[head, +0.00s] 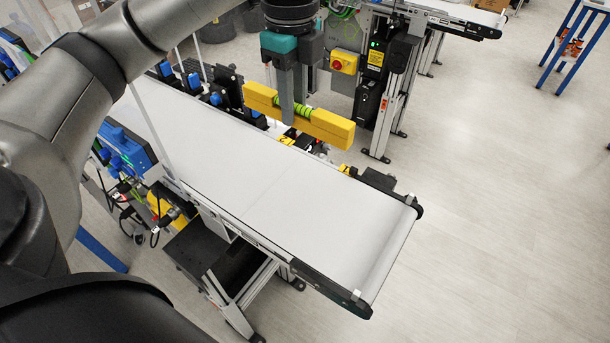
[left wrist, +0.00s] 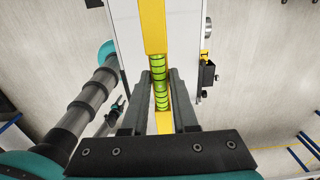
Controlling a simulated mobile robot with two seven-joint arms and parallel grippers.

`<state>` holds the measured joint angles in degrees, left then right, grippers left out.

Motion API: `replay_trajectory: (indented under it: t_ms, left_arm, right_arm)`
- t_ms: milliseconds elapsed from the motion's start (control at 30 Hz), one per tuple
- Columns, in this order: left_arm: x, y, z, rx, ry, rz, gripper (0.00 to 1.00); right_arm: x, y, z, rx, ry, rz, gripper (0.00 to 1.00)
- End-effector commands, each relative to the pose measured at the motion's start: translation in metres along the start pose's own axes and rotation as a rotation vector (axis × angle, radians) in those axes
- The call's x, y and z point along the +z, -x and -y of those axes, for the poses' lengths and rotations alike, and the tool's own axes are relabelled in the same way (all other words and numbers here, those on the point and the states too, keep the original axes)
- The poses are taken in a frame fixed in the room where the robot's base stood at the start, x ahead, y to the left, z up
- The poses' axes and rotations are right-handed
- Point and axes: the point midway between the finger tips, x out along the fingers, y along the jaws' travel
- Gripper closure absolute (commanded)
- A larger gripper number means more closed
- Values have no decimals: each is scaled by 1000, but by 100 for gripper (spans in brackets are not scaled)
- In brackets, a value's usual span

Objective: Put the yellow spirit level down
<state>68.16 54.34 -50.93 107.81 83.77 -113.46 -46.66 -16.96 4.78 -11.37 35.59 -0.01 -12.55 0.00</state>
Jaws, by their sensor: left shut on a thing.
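The yellow spirit level (head: 332,127) with green vials is held crosswise in my left gripper (head: 287,118). The gripper points down and its fingers are shut on the middle of the level. In the head view the level shows over the far edge of the white conveyor belt (head: 300,205), apparently above it; the exact height is hard to tell. In the left wrist view the level (left wrist: 153,28) runs between the fingers (left wrist: 160,90), with the pale belt (left wrist: 185,40) behind it. My right gripper is not in view.
The near end of the belt is bare. Blue and black devices (head: 128,150) line its left side. A control post with a yellow switch box (head: 344,61) stands behind the level. Another conveyor (head: 455,12) is at the top right. Open floor lies to the right.

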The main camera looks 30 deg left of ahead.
Motion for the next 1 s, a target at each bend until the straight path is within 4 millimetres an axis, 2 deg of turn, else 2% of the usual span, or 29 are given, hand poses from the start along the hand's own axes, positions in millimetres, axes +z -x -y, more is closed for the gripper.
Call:
replay_trajectory:
  t_ms: [200,400,500,733,1000]
  left_arm:
    - [1,-57,-2,7,-1,1,100]
    - [0,-108,-2,5,-1,1,100]
    - [0,-125,-1,3,-1,0,100]
    - [0,-144,-1,2,-1,1,100]
    - [0,-188,-1,3,-1,1,100]
  right_arm:
    - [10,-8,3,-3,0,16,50]
    - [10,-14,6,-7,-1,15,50]
    - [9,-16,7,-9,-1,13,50]
    - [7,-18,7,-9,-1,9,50]
    - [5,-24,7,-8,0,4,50]
